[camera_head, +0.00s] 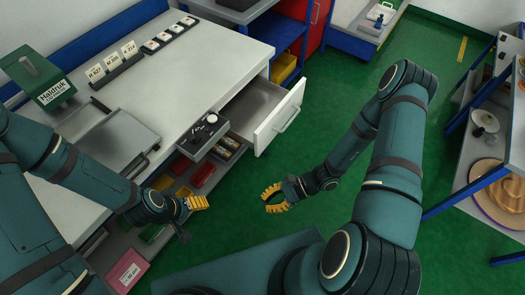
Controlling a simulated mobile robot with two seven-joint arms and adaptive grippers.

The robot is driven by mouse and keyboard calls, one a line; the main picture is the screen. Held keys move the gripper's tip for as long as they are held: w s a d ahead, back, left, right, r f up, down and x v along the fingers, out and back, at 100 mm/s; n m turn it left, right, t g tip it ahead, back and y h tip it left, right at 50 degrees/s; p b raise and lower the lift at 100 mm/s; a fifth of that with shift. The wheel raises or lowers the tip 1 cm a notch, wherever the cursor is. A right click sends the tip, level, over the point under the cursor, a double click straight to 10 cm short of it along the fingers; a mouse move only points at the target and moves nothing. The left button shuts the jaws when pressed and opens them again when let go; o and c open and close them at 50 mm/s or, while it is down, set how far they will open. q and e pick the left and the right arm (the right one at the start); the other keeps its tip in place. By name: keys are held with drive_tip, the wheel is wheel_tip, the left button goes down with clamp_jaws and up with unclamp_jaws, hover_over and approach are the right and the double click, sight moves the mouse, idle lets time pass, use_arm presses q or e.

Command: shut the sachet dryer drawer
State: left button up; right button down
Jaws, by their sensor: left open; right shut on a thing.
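A drawer with a white front (273,126) and bar handle stands pulled out of the right end of the white-topped bench. Its grey inside (250,102) shows and looks empty where visible. My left gripper (198,203), with yellow fingers, is open beside the bench's front edge, left of and below the drawer in the picture. My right gripper (272,197) is over the green floor, below the drawer front in the picture and apart from it. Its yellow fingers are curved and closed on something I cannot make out.
A grey box of dark parts (205,132) sits at the bench edge beside the drawer. Red bins (203,174) lie on the shelf below. A green Haidruk box (40,78) and label cards (112,62) stand on the bench. Open floor lies right of the drawer; a shelf rack (480,170) stands far right.

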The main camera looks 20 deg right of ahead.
drive_tip(key=w+d+f+m+t, duration=0.1)
drive_tip(key=w+d+m+t, duration=0.45)
drive_tip(key=t, duration=0.25)
drive_tip(key=m+t+h, duration=0.3)
drive_tip(key=m+t, duration=0.3)
approach(258, 148)
drive_tip(key=b+x, duration=0.1)
drive_tip(key=x, duration=0.7)
drive_tip(key=shift+w+f+b, duration=0.15)
drive_tip(key=shift+f+b, duration=0.05)
drive_tip(key=shift+b, duration=0.2)
drive_tip(key=shift+a, duration=0.1)
drive_tip(key=b+x, duration=0.3)
drive_tip(key=x, duration=1.3)
drive_tip(key=shift+w+r, duration=0.2)
drive_tip(key=shift+w, duration=0.1)
